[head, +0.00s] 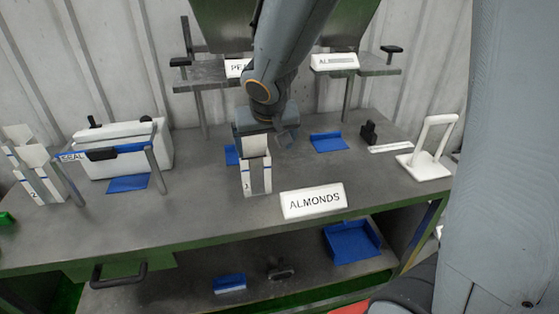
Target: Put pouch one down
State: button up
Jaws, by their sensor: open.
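Pouch one (256,178), a white pouch with dark bands and a small "1" on its front, is upright at the middle of the grey table (185,215). Its lower edge appears to be on the tabletop. My gripper (266,136) is open, pointing down right at the pouch's top. The fingers are partly hidden, and I cannot tell whether they touch the pouch. A similar pouch marked "2" (38,180) stands at the far left.
An ALMONDS sign (313,201) stands close to the right of the pouch. A white sealer (125,150) is at left, a white stand (428,158) at right. Blue pads (328,142) lie behind. A lower shelf holds a blue tray (352,240). The front-left tabletop is clear.

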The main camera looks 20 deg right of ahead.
jog(key=s+d+f+g, duration=0.2)
jog(key=s+d, duration=0.1)
jog(key=s, duration=0.4)
jog(key=s+d+f+g, duration=0.1)
jog(key=s+d+f, duration=0.1)
jog(key=s, duration=0.5)
jog(key=shift+s+d+f+g+y, duration=0.3)
jog(key=shift+d+g, duration=0.1)
jog(key=shift+d, duration=0.35)
